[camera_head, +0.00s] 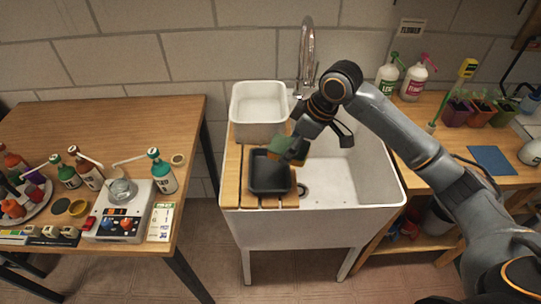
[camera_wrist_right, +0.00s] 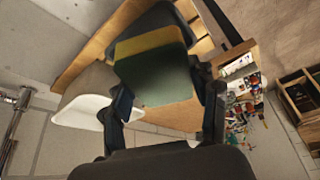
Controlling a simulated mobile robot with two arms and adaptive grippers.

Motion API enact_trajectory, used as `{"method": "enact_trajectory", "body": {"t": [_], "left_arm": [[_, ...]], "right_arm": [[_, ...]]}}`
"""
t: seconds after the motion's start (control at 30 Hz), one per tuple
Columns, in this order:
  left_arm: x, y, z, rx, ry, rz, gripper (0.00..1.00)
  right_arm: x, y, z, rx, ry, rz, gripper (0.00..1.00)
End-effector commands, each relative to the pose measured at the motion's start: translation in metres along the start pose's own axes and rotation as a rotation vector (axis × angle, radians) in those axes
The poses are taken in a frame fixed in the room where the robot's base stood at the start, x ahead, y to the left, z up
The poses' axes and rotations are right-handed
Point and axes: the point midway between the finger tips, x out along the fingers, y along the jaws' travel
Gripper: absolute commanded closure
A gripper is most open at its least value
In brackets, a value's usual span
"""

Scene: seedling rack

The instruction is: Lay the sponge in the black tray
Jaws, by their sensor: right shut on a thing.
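The sponge (camera_head: 279,146) is green with a yellow layer, as the right wrist view shows (camera_wrist_right: 155,78). My right gripper (camera_head: 292,150) is shut on it and holds it over the back right part of the black tray (camera_head: 258,187). In the right wrist view the sponge sits between the two fingers (camera_wrist_right: 165,98), with the dark tray (camera_wrist_right: 165,16) behind it. The visible inside of the tray looks empty. Whether the sponge touches the tray is hard to tell. My left gripper is not in view.
The tray stands on a slatted wooden board (camera_head: 232,175) across the left of the sink (camera_head: 375,180). A white basin (camera_head: 259,100) is behind it and a faucet (camera_head: 306,50) rises at the back. A cluttered table (camera_head: 110,120) is at left, a bench with pots at right.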

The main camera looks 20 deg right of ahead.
Motion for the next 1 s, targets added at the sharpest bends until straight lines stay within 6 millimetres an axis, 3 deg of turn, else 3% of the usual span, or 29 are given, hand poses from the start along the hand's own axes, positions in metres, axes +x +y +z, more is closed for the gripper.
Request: {"method": "enact_trajectory", "body": {"t": [0.07, 0.2, 0.4, 0.53, 0.73, 1.0], "left_arm": [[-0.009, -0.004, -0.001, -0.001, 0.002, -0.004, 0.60], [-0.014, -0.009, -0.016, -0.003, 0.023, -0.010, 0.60], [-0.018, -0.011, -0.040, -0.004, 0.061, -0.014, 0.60], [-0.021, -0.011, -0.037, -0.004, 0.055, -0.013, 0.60], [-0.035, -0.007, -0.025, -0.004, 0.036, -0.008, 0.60], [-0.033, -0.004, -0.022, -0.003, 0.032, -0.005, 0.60]], "right_arm": [[0.013, 0.005, -0.016, 0.001, -0.001, -0.004, 0.70], [0.048, 0.012, -0.022, 0.004, -0.003, -0.003, 0.70], [0.074, 0.019, -0.029, 0.002, -0.001, -0.001, 0.70], [0.086, 0.021, -0.032, 0.002, -0.001, -0.001, 0.70], [0.108, 0.021, -0.021, 0.003, -0.003, 0.000, 0.70], [0.113, 0.021, -0.019, 0.001, -0.001, 0.002, 0.70]]}}
